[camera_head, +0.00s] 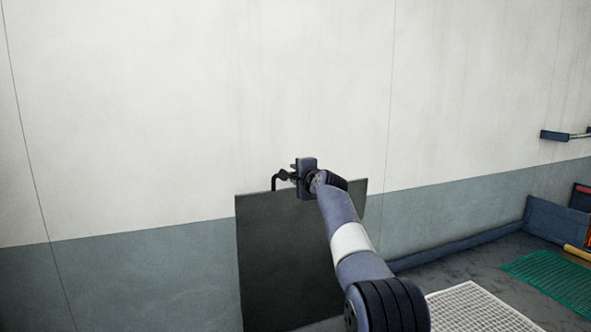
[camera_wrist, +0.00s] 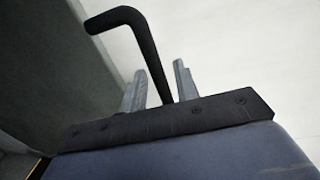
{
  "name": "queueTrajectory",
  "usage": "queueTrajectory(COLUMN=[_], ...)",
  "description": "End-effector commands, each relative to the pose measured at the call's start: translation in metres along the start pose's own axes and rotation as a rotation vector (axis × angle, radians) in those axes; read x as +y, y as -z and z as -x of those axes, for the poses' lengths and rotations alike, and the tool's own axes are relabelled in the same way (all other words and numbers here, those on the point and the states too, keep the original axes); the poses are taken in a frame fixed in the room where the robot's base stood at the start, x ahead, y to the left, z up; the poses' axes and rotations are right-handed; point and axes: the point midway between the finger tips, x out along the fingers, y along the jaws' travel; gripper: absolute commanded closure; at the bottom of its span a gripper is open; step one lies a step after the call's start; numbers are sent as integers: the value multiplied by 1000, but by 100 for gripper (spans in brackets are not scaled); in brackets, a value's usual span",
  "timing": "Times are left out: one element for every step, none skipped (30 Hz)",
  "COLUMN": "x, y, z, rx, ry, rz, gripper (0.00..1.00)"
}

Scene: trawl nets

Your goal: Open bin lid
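The bin lid (camera_head: 285,262) is a dark, flat panel standing nearly upright in front of the wall in the head view. In the wrist view its dark face (camera_wrist: 60,75) fills the left side. A bent black handle (camera_head: 275,181) sticks out at the lid's top edge. In the wrist view the handle (camera_wrist: 133,22) runs down between my two grey fingers. My gripper (camera_head: 294,170) is at the lid's top edge by the handle. Its fingers (camera_wrist: 160,85) stand apart, with a gap beside the handle. The bin body is not clearly seen.
A white grid (camera_head: 475,308) lies at the lower right, with a green mat (camera_head: 556,279) beyond it. A blue box (camera_head: 553,222) stands at the far right. A pale and grey wall (camera_head: 190,110) is close behind the lid.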

Motion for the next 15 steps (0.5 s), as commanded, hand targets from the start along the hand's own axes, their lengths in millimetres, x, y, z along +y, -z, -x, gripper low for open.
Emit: queueTrajectory(x=[0, 0, 0, 0, 0, 0, 0, 0, 1, 1, 1, 1, 1, 1, 1], y=[0, 0, 0, 0, 0, 0, 0, 0, 0, 0, 0, 0, 0, 0, 0], z=[-2, -2, -3, -3, -3, -3, -3, -3, -3, -3, -3, -3, -3, -3, -3], rx=[0, 0, 0, 0, 0, 0, 0, 0, 0, 0, 0, 0, 0, 0, 0], ry=[-1, -1, -1, 0, 0, 0, 0, 0, 0, 0, 0, 0, 0, 0, 0], rz=[0, 0, 0, 0, 0, 0, 0, 0, 0, 0, 0, 0, 0, 0, 0], gripper=[70, 70, 70, 70, 70, 70, 70, 70, 70, 70, 70, 73, 75, 78, 81])
